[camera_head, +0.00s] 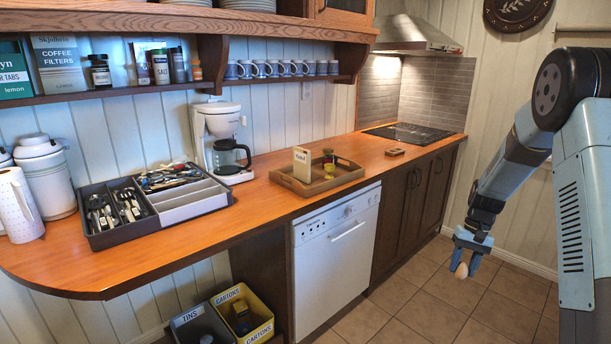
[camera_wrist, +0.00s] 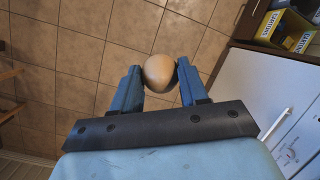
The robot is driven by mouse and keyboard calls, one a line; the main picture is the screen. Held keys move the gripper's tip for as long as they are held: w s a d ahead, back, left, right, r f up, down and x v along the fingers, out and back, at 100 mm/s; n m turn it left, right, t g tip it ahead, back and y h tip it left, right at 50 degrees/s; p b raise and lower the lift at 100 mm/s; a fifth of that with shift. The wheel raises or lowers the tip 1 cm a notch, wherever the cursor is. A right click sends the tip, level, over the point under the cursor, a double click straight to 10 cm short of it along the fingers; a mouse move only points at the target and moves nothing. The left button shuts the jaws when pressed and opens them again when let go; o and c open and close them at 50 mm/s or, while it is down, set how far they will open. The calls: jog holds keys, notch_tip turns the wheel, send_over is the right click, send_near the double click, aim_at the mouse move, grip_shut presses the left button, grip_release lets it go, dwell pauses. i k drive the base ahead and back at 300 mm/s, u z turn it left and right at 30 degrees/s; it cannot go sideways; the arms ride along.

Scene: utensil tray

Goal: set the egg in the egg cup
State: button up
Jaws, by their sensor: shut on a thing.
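My gripper (camera_head: 464,265) hangs over the tiled floor at the right of the head view, in front of the dark cabinets and well below the counter top. It is shut on a pale brown egg (camera_head: 461,272). In the wrist view the egg (camera_wrist: 160,73) sits between the two blue fingertips, its rounded end sticking out past them. I cannot pick out the egg cup for certain. A small yellowish thing (camera_head: 329,169) with a dark and red top stands in the wooden tray (camera_head: 284,181), too small to make out.
A cream box (camera_head: 301,164) stands in the wooden tray. A coffee maker (camera_head: 222,140) and a grey utensil tray (camera_head: 120,237) are to its left. A small wooden block (camera_head: 395,151) and a black hob (camera_head: 410,133) are to its right. A dishwasher (camera_head: 335,253) is under the counter.

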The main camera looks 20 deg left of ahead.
aim_at(330, 170)
jog(key=z, duration=1.65)
jog(key=i, duration=0.1)
jog(key=u, duration=2.45)
jog(key=i, duration=0.8)
jog(key=u, duration=0.05)
